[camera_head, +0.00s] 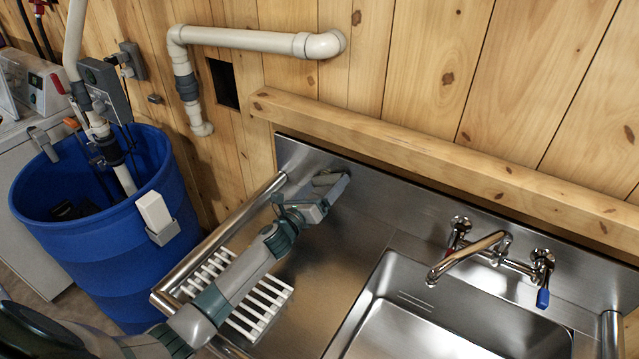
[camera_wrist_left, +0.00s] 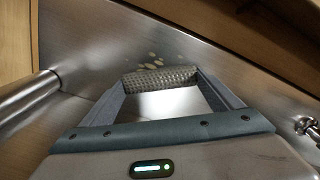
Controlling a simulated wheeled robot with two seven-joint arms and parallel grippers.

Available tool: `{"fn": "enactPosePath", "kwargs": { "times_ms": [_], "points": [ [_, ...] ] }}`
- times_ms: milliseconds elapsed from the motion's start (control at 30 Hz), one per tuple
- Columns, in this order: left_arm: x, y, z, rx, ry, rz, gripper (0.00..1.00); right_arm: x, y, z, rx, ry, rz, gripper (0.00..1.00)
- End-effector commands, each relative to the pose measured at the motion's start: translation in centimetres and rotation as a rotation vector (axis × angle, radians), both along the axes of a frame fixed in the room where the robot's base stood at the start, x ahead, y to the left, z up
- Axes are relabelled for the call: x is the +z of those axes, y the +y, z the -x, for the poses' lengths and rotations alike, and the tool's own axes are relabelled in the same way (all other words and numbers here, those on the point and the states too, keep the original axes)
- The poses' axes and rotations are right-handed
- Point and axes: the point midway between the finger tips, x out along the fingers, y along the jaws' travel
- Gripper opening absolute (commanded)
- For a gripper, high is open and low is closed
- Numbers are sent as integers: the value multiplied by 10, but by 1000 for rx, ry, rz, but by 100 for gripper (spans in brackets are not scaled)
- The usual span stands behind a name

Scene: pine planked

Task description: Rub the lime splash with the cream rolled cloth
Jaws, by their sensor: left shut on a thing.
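My left gripper (camera_head: 330,187) reaches over the steel sink unit to its raised back panel. In the left wrist view its fingers (camera_wrist_left: 160,82) are shut on the cream rolled cloth (camera_wrist_left: 160,77), which has a woven texture and lies crosswise between the fingertips. The lime splash (camera_wrist_left: 152,58) is a patch of pale yellowish spots on the steel, just beyond the cloth in the wrist view. I cannot make out the splash in the head view. I cannot tell whether the cloth touches the steel. My right gripper is out of view.
A sink basin (camera_head: 440,325) and a wall tap (camera_head: 490,255) with a blue handle are to the right. A white slatted rack (camera_head: 268,303) lies under my left arm. A steel rail (camera_head: 225,235) edges the left side. A blue barrel (camera_head: 110,245) stands further left. A wooden ledge (camera_head: 440,160) runs above the panel.

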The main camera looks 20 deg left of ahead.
Motion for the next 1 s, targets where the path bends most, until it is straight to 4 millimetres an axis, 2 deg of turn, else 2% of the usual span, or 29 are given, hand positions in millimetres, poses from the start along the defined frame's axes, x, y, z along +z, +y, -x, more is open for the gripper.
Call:
{"fn": "enactPosePath", "kwargs": {
  "times_ms": [200,667,1000],
  "points": [
    [1,-12,1,0,-1,0,60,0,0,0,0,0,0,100],
    [1,-16,1,-2,-2,1,60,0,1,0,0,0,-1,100],
    [1,-38,5,-1,-2,1,60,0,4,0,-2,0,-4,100]
  ]
}}
